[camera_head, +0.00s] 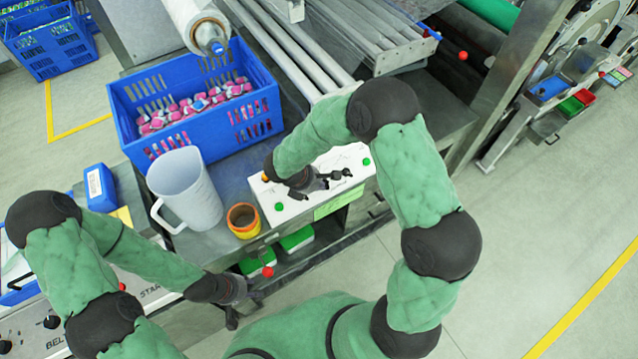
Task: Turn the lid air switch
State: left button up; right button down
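A white control panel (325,197) lies on the steel bench at the centre, with a green button (279,207) at its left and another green button (366,161) at its right. An orange part (265,177) shows at its far left edge. My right gripper (324,182) is low over the middle of this panel, its dark fingers among small dark parts. Which of these parts is the lid air switch, and whether the gripper touches it, I cannot tell. My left gripper (247,307) hangs empty in front of the bench, its fingers apart.
A blue crate (190,142) with pink-and-white items stands behind a clear jug (187,190) and a yellow-orange cup (243,220), left of the panel. A red knob (268,272) is near my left gripper. Rollers lie behind the panel. Floor at right is open.

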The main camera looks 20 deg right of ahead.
jog(key=m+y+p, duration=0.1)
jog(key=r+m+g+y+p, duration=0.1)
jog(key=p, duration=0.1)
jog(key=shift+w+d, duration=0.3)
jog(key=shift+d, duration=0.05)
jog(key=shift+y, duration=0.4)
jog(key=shift+w+d, duration=0.1)
jog(key=shift+w+d, duration=0.1)
jog(key=shift+d, duration=0.05)
jog(key=shift+r, duration=0.2)
jog(key=shift+d+r+p, duration=0.15)
jog(key=shift+r+p, duration=0.45)
jog(key=shift+p, duration=0.1)
jog(key=shift+r, duration=0.1)
